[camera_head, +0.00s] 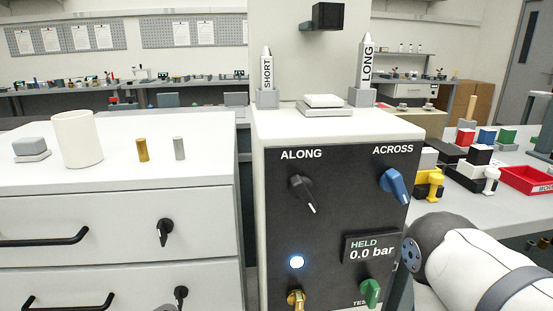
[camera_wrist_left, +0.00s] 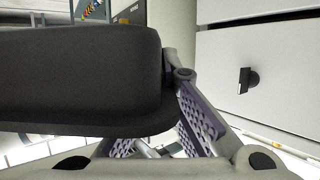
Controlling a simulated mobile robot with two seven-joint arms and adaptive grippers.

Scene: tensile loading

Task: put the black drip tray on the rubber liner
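In the left wrist view a large black body with rounded edges, which looks like the black drip tray (camera_wrist_left: 80,80), fills the left part, close to the camera. My left gripper (camera_wrist_left: 172,85) appears shut on its right end. One purple lattice finger reaches up to that end; the other finger is mostly hidden behind the black body. I cannot make out the tray or the rubber liner in the head view. My right arm shows at the lower right of the head view, but its gripper is out of view.
A control box (camera_head: 335,190) stands in the middle, with knobs and a display reading HELD 0.0 bar. A white drawer cabinet (camera_head: 110,205) at left carries a white cylinder (camera_head: 77,139) and small metal cylinders. The right bench holds coloured blocks and a red tray (camera_head: 525,180).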

